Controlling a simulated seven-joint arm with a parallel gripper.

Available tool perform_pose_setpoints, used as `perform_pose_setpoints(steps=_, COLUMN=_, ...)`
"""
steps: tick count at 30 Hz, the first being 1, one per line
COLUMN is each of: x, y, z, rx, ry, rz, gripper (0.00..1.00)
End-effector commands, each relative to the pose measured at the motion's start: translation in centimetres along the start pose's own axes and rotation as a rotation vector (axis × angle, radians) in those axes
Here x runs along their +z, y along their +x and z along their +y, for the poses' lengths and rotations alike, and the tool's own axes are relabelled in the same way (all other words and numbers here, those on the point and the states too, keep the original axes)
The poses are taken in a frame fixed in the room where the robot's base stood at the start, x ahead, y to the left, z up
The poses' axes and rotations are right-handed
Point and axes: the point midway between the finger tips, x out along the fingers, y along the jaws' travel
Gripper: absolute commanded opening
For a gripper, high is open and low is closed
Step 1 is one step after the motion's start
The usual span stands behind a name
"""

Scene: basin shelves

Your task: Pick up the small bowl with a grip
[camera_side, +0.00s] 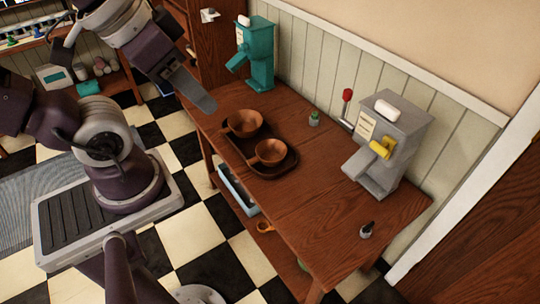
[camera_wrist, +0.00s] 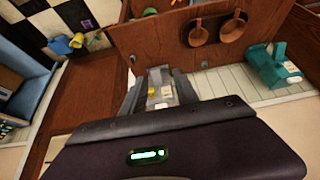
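Two brown bowls with short handles sit on a dark wooden tray (camera_side: 286,172) on the table in the side view. The nearer bowl (camera_side: 270,153) looks slightly smaller than the farther bowl (camera_side: 244,123). My gripper (camera_side: 206,104) is above the table's left end, to the left of the bowls and apart from them. In the wrist view its two fingers (camera_wrist: 159,92) are spread with nothing held between them.
A teal dispenser (camera_side: 259,55) stands at the back of the table. A grey dispenser (camera_side: 390,145) with a yellow lever stands at the right. A small green bottle (camera_side: 314,119) and a dark bottle (camera_side: 366,230) stand on the table.

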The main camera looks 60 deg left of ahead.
Motion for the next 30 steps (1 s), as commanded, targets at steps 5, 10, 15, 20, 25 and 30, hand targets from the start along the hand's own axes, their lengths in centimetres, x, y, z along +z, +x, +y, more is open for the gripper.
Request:
perform_pose_setpoints(steps=5, x=0.0, y=0.0, z=0.0, rx=0.0, ry=0.0, rz=0.0, gripper=0.64)
perform_pose_setpoints(steps=10, x=0.0, y=0.0, z=0.0, rx=0.0, ry=0.0, rz=0.0, gripper=0.97)
perform_pose_setpoints(steps=15, x=0.0, y=0.0, z=0.0, rx=0.0, ry=0.0, rz=0.0, gripper=1.0)
perform_pose_setpoints(steps=20, x=-0.8, y=0.7, z=0.5, rx=0.031, ry=-0.065, rz=-0.079, gripper=1.0)
perform_pose_setpoints(steps=25, x=-5.6, y=5.2, z=2.0, rx=0.206, ry=-0.415, rz=-0.386, gripper=1.0)
perform_pose_setpoints(steps=30, x=-11.7, y=13.0, z=-0.2, rx=0.431, ry=-0.882, rz=-0.622, gripper=1.0)
